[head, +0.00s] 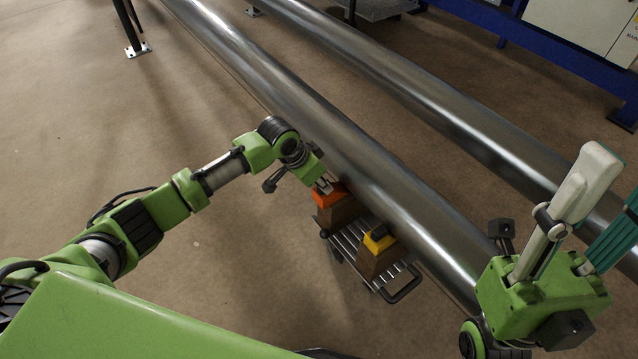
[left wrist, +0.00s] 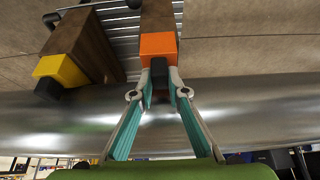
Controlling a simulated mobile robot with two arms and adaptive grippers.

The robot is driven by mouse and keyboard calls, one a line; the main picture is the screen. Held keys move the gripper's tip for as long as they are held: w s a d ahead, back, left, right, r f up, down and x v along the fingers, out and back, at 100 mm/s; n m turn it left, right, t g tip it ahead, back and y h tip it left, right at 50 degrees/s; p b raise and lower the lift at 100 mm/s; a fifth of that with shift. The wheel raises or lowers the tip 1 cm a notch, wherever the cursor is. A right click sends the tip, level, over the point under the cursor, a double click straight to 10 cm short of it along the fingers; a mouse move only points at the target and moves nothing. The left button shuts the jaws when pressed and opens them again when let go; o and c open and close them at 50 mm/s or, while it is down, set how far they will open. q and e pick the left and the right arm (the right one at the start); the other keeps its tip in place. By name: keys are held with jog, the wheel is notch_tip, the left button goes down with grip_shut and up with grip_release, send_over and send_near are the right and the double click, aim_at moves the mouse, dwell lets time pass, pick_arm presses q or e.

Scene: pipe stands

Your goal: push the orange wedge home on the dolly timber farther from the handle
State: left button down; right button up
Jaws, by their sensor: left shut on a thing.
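The orange wedge (head: 326,196) sits on the dolly timber (head: 338,214) farther from the handle, against the underside of the near steel pipe (head: 330,135). In the left wrist view, the orange wedge (left wrist: 157,46) has a black grip block (left wrist: 159,72) facing me. My left gripper (head: 324,185) is shut on this block; the fingers (left wrist: 160,80) stand on either side of it. How tightly the wedge meets the pipe is hidden. My right gripper (head: 614,178) is open and empty at the lower right, its fingers wide apart.
A yellow wedge (head: 379,238) with a black block sits on the other timber (head: 372,262), nearer the dolly handle (head: 405,286). The slatted dolly (head: 350,240) is under the near pipe. A second pipe (head: 430,90) runs parallel behind.

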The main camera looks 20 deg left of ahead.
pick_arm(q)
jog(key=c, duration=1.9)
grip_release()
jog(key=shift+r, duration=0.1)
jog(key=v, duration=0.7)
jog(key=shift+s+r, duration=0.1)
jog(key=shift+r, duration=0.05)
